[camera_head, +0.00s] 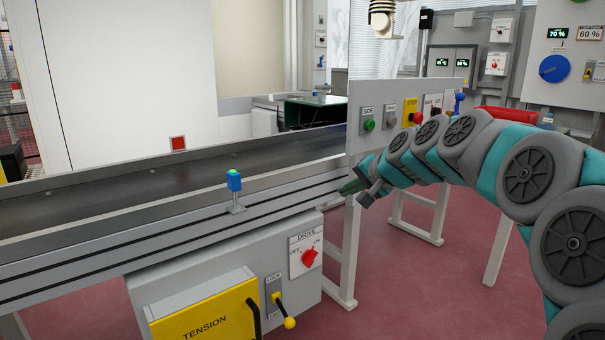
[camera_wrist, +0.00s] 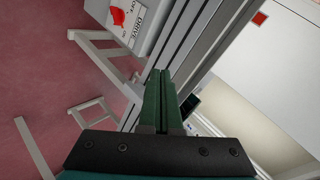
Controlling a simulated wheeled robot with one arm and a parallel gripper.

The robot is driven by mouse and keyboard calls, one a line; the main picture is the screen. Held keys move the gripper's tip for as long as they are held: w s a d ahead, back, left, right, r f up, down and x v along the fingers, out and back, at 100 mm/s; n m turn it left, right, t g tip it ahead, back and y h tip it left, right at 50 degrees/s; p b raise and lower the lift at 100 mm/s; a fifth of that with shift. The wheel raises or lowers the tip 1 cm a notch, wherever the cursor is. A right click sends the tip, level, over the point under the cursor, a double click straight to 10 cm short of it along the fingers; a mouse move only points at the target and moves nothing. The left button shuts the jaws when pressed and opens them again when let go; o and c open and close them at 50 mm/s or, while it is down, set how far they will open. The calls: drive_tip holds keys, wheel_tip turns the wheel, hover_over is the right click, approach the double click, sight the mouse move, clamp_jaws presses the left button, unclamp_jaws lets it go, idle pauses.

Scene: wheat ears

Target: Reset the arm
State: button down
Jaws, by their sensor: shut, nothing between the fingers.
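My teal and grey arm reaches in from the right in the head view. My gripper (camera_head: 352,188) is at its end, near the right part of the conveyor's front rail. In the wrist view the two green fingers of my gripper (camera_wrist: 164,78) lie together, shut and empty. I cannot tell whether the fingertips touch the rail or only overlap it in the picture.
The conveyor (camera_head: 110,184) runs across the left, with a blue sensor (camera_head: 234,181) on its front rail. Below are the drive switch (camera_head: 309,258), a yellow tension cover (camera_head: 203,312) and a yellow-knobbed lock lever (camera_head: 289,322). A button panel (camera_head: 378,107) stands behind my arm. Red floor (camera_head: 400,275) is open below.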

drive_tip(key=s+a+f+n+g, duration=0.3)
drive_tip(key=s+f, duration=0.2)
drive_tip(key=s, duration=0.6)
drive_tip(key=s+d+f+n+g+h+p, duration=0.1)
drive_tip(key=s+f, duration=0.3)
drive_tip(key=s, duration=0.8)
drive_tip(key=s+d+f+n+g+h+p, duration=0.1)
drive_tip(key=s+d+f+g, duration=0.3)
drive_tip(key=s, duration=0.8)
drive_tip(key=s+d+f+n+g+h, duration=0.2)
drive_tip(key=s+f, duration=0.4)
drive_tip(key=s, duration=0.6)
drive_tip(key=shift+s+d+g+h+p, duration=0.15)
drive_tip(key=shift+d+g+h+p, duration=0.2)
drive_tip(key=shift+g+h, duration=0.35)
drive_tip(key=shift+a+f, duration=0.1)
